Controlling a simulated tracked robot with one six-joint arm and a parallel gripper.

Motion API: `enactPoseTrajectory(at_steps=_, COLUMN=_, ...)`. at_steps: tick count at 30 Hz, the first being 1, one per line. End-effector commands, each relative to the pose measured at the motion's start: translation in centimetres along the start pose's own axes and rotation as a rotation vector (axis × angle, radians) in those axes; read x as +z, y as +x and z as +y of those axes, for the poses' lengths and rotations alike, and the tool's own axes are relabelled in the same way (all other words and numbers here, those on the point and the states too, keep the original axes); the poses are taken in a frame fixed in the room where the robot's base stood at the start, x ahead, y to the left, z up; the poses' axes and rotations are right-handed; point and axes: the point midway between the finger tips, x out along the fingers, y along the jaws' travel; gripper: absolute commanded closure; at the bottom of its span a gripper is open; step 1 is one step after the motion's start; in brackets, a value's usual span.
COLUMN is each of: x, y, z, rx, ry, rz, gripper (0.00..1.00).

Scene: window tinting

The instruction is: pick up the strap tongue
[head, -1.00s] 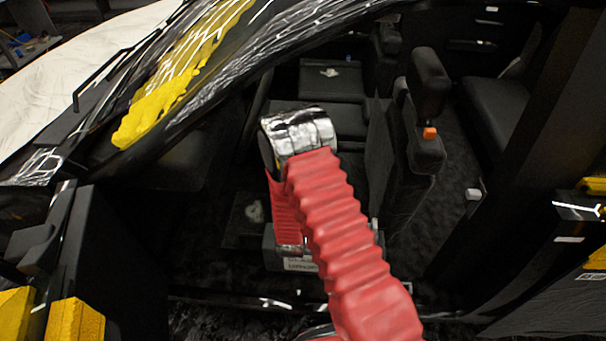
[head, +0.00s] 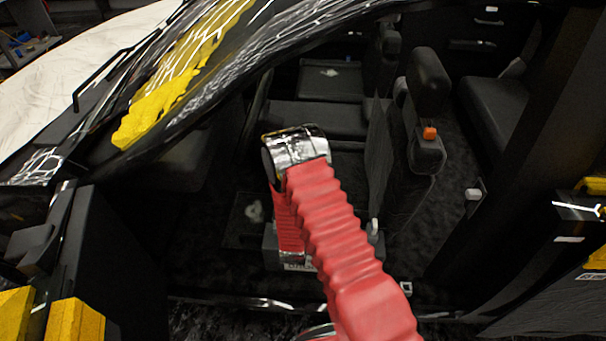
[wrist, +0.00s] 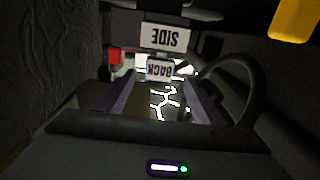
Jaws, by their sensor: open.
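I cannot pick out the strap tongue with certainty in either view. In the wrist view my gripper (wrist: 160,100) is open, with its two dark fingers apart. Nothing is clearly held between them. A bright, crackled white pattern shows in the gap, and I cannot tell what surface it is. Just beyond the fingertips is a white label reading BACK (wrist: 159,70), upside down, with one reading SIDE (wrist: 167,37) above it. A small red piece (wrist: 115,55) sits left of them. In the head view my arm hides the gripper.
A dark, labelled box (head: 270,247) stands on the car floor around my forearm's lower end. A front seat (head: 427,85) with an orange piece (head: 429,133) stands to the right. The door sill (head: 230,302) crosses in front. A dark curved hose or cable (wrist: 235,75) runs right of the fingers.

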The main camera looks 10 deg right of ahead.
Motion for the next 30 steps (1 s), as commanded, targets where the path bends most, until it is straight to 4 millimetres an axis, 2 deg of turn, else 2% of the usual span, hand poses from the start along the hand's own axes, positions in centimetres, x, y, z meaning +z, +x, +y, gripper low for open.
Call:
enactPoseTrajectory(at_steps=6, x=0.0, y=3.5, z=0.1, rx=0.002, ry=0.001, rz=0.002, gripper=0.38)
enactPoseTrajectory(at_steps=10, x=0.0, y=4.9, z=0.1, rx=0.001, ry=0.0, rz=0.001, gripper=0.38)
enactPoseTrajectory(at_steps=23, x=0.1, y=5.5, z=0.0, rx=0.0, ry=-0.001, rz=0.0, gripper=0.38)
enactPoseTrajectory(at_steps=30, x=0.2, y=7.7, z=0.2, rx=0.002, ry=0.001, rz=0.001, gripper=0.38)
